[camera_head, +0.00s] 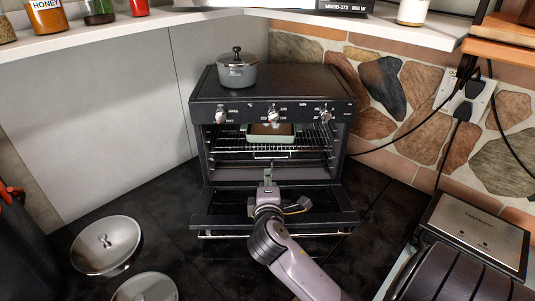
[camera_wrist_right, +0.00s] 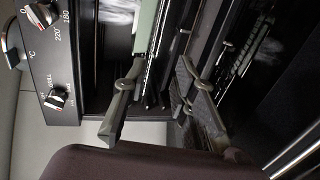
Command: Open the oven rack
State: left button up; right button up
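The black oven (camera_head: 272,92) stands in the corner with its door (camera_head: 225,205) folded down open. Its wire rack (camera_head: 225,142) is inside the cavity, with a front handle loop, and carries a pale green baking dish (camera_head: 284,131). My right gripper (camera_head: 267,174) is above the open door, in front of and a little below the rack's handle. In the right wrist view its two fingers (camera_wrist_right: 155,88) are apart, with the green dish (camera_wrist_right: 147,25) beyond them. I cannot tell whether they touch the rack. My left gripper is not in view.
A grey pot (camera_head: 237,73) sits on the oven's top. Metal lids (camera_head: 106,244) lie at the lower left. A silver toaster-like appliance (camera_head: 475,235) is at the right. A shelf with jars (camera_head: 47,18) runs above.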

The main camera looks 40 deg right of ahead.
jog(key=p+x, duration=0.2)
jog(key=x, duration=1.2)
jog(key=shift+w+d+f, duration=0.1)
jog(key=shift+w+d, duration=0.05)
jog(key=shift+w+d+f, duration=0.2)
jog(key=shift+w+d, duration=0.15)
jog(key=shift+w, duration=0.05)
jog(key=shift+c, duration=0.5)
grip_shut()
